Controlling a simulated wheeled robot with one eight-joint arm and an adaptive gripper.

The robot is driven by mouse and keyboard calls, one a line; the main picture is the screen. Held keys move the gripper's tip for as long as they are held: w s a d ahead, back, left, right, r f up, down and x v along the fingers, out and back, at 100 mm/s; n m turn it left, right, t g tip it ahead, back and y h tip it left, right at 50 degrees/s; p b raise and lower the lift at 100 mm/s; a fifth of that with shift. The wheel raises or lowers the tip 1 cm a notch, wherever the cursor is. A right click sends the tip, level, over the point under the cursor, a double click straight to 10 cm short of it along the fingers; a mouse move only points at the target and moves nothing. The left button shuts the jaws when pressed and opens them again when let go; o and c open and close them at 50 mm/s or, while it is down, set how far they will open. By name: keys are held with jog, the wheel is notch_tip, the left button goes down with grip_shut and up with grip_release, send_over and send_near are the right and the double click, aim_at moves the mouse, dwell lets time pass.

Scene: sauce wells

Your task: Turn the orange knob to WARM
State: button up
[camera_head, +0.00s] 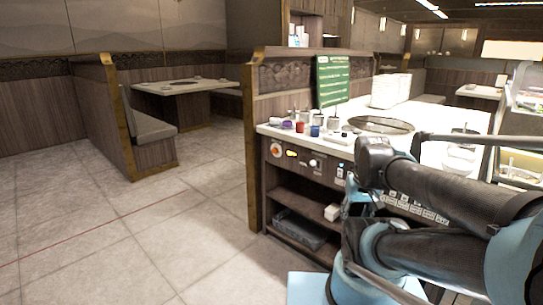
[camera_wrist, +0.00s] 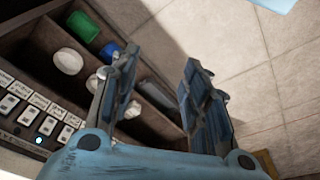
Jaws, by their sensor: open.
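The orange knob (camera_head: 276,149) is small in the head view, at the left end of the counter's dark front panel. The lettering around it is too small to read, so I cannot tell its setting. The knob does not show in the wrist view. My gripper (camera_wrist: 160,62) is open and empty in the wrist view, its two blue-grey fingers apart over the shelf opening and floor. In the head view my arm hides most of it; it is well to the right of the knob and not touching it.
Labelled switches (camera_wrist: 35,115) line the panel in the wrist view. Below, the shelf holds a green item (camera_wrist: 83,27), a blue item (camera_wrist: 110,50) and a white roll-like item (camera_wrist: 68,61). Small sauce containers stand on the countertop (camera_head: 345,140). The tiled floor (camera_head: 150,230) is clear at left.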

aim_at(274, 151)
jog(key=w+a+r+n+t+h, duration=0.1)
jog(key=w+r+n+h, duration=0.35)
jog(key=w, duration=1.05)
jog(key=w+a+r+n+t+h, duration=0.15)
jog(key=w+r+n, duration=0.55)
jog(key=w, duration=0.8)
jog(key=w+a+f+n+t+h, duration=0.3)
jog(key=w+a+n, duration=0.3)
jog(key=w+a, duration=0.9)
jog(key=w+a+f+n+t, duration=0.25)
jog(key=a+f, duration=0.25)
jog(key=a, duration=0.3)
jog(key=w+a+f+n+t+h, duration=0.1)
jog(key=w+a+f+n+t, duration=0.15)
jog(key=a+f+n, duration=0.4)
jog(key=w+a+f+t, duration=0.2)
jog(key=w+a+f, duration=0.15)
jog(key=a, duration=0.55)
jog(key=x, duration=1.6)
jog(key=shift+w+d+r, duration=0.1)
jog(key=shift+w+d, duration=0.15)
